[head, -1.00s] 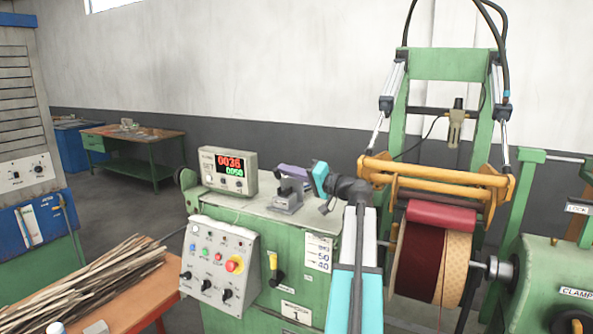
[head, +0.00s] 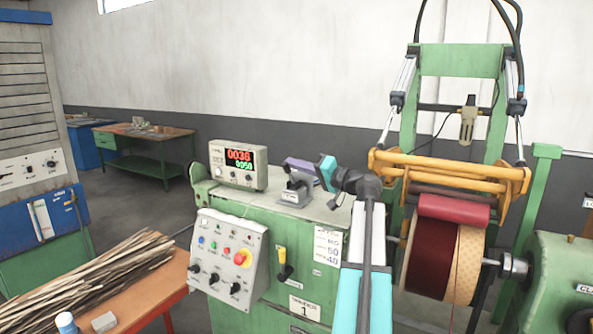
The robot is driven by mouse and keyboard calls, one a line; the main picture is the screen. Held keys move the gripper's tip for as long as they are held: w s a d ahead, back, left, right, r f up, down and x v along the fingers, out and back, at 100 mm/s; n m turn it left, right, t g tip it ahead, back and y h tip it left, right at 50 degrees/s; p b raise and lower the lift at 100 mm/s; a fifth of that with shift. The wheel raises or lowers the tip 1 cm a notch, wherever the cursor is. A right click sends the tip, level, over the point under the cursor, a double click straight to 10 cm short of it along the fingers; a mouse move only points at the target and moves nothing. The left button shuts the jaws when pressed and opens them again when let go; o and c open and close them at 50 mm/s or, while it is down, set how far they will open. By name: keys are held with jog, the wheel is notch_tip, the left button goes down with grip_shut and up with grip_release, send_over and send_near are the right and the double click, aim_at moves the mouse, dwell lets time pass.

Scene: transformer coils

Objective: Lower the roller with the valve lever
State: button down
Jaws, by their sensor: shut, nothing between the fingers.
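The red roller (head: 453,208) hangs in the yellow frame (head: 450,172) at the right, close over the coil (head: 433,258); I cannot tell whether they touch. A grey block with a purple lever (head: 300,165), apparently the valve lever, stands on the green machine top. My gripper (head: 334,203) is at the end of my teal and black arm, just right of the block. It is small and dark here, shut and empty. It appears apart from the lever.
A counter box (head: 238,165) stands left of the block. A table with thin strips (head: 95,285) is at lower left. Open floor lies behind it.

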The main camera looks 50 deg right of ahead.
jog(key=shift+s+a+f+n+y+b, duration=0.15)
jog(key=shift+a+f+n+b, duration=0.4)
jog(key=shift+b, duration=1.3)
jog(key=shift+a+f+n+y+b, duration=0.25)
jog(key=shift+n+b, duration=0.5)
jog(key=shift+b, duration=1.05)
jog(key=shift+a+r, duration=0.1)
jog(key=shift+r, duration=0.15)
jog(key=shift+s, duration=0.1)
